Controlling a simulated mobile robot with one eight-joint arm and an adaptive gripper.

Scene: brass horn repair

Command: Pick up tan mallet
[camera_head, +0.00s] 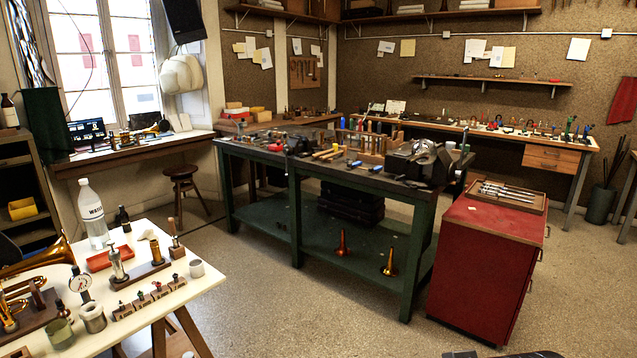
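I cannot make out a tan mallet for certain. Several small hand tools with yellow-tan handles (326,154) lie on top of the dark green workbench (264,211) in the middle of the room, too small to tell apart. A small upright tool with a brown handle (173,229) stands at the right back of the white table (205,280) at the left; its kind is unclear. My gripper does not show in this view.
The white table also holds a plastic bottle (92,214), a red tray (109,257) and a dial gauge (80,282). A red cabinet (478,265) stands at the right, a stool (181,181) behind. The speckled floor between the white table and the workbench is clear.

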